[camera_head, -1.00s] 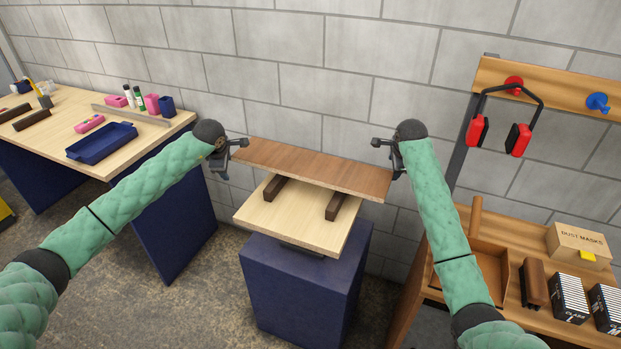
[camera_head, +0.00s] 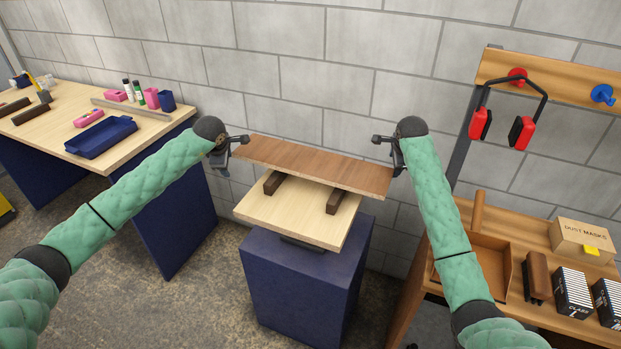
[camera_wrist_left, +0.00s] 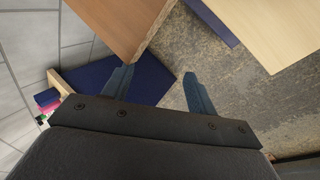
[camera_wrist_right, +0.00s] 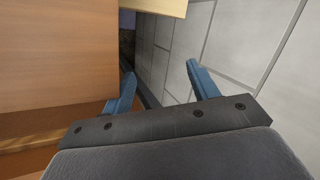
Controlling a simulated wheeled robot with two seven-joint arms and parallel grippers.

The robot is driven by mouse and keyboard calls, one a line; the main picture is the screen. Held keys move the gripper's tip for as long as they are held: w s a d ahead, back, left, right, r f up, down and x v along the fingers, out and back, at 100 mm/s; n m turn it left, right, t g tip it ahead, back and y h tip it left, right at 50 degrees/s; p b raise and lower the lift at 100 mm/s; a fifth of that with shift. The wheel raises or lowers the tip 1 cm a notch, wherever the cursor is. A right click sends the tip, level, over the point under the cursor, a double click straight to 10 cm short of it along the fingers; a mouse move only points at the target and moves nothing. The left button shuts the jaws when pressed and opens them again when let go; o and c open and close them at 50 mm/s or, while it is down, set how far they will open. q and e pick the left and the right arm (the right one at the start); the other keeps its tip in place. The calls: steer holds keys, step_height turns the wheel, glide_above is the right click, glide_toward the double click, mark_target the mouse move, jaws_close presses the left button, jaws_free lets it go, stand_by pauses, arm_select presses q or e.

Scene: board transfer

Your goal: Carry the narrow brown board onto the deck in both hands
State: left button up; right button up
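The narrow brown board (camera_head: 315,163) lies level above a pale wooden deck (camera_head: 295,213) with two dark bars (camera_head: 274,183) across it. It appears to rest on the bars, but I cannot tell if it touches them. My left gripper (camera_head: 230,146) is at the board's left end; my right gripper (camera_head: 388,143) is at its right end. In the left wrist view the fingers (camera_wrist_left: 157,86) are apart, with the board (camera_wrist_left: 118,22) beyond them. In the right wrist view the fingers (camera_wrist_right: 160,80) are apart, with the board (camera_wrist_right: 60,50) to the left.
A blue pedestal (camera_head: 300,285) carries the deck. On the left a workbench (camera_head: 65,115) holds a blue tray (camera_head: 100,137) and several small items. On the right a wooden stand (camera_head: 510,230) holds boxes, with ear muffs (camera_head: 500,128) above. A block wall is behind.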

arm_select(q)
steer(key=f+b, duration=0.1)
steer(key=d+f+b, duration=0.1)
steer(key=f, duration=0.1)
steer(key=f+b, duration=0.1)
steer(key=b, duration=0.1)
steer(key=shift+s+d+f, duration=0.15)
steer(key=shift+d, duration=0.1)
arm_select(e)
steer(key=f, duration=0.2)
steer(key=a+f, duration=0.1)
steer(key=f, duration=0.1)
steer(key=shift+a+f, duration=0.1)
steer(key=shift+f, duration=0.05)
arm_select(q)
steer(key=shift+a, duration=0.3)
steer(key=o, duration=0.5)
steer(key=shift+a, duration=0.4)
arm_select(e)
steer(key=shift+d, duration=0.95)
steer(key=o, duration=0.5)
steer(key=shift+d, duration=0.1)
arm_select(q)
steer(key=shift+a, duration=0.4)
arm_select(e)
steer(key=shift+o, duration=0.2)
